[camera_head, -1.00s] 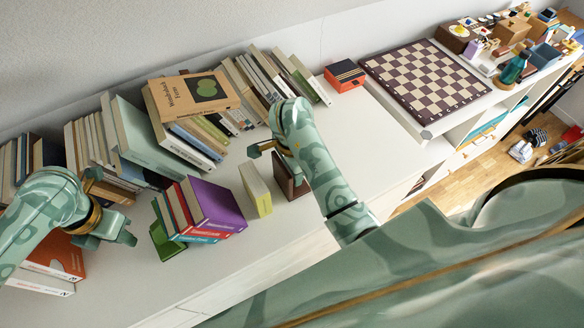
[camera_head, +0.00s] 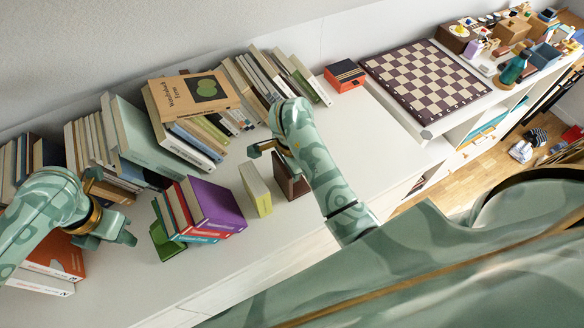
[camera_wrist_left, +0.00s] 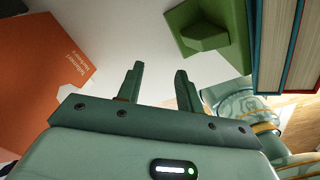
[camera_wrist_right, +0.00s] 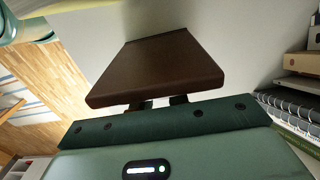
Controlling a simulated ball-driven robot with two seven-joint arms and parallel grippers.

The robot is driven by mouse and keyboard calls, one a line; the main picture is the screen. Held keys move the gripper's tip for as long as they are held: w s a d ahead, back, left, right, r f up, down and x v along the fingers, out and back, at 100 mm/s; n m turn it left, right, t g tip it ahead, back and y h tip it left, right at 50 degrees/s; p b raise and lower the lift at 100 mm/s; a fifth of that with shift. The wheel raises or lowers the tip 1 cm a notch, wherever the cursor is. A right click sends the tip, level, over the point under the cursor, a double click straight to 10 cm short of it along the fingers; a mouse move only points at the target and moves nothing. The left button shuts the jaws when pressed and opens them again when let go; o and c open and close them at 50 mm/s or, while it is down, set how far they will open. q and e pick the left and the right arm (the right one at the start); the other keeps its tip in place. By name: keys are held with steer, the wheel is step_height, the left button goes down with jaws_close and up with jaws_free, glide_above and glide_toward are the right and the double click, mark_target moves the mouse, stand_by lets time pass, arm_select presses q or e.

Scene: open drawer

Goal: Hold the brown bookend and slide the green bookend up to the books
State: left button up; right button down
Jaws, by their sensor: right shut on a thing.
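The brown bookend (camera_head: 291,178) stands on the white shelf top, right of a pale yellow-green book (camera_head: 256,189). My right gripper (camera_head: 272,151) is shut on it; the brown plate also fills the middle of the right wrist view (camera_wrist_right: 158,70). The green bookend (camera_head: 163,242) stands at the left end of a leaning row of books with a purple book (camera_head: 219,205) at its right. A gap separates the purple book from the yellow-green one. My left gripper (camera_head: 118,235) is open and empty, left of the green bookend, which shows at the upper right in the left wrist view (camera_wrist_left: 207,28).
An orange-covered book stack (camera_head: 58,258) lies left of my left gripper. A chessboard (camera_head: 424,78) lies at the right. The shelf front is clear.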

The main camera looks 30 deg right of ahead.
mark_target(147, 255)
stand_by(0.8)
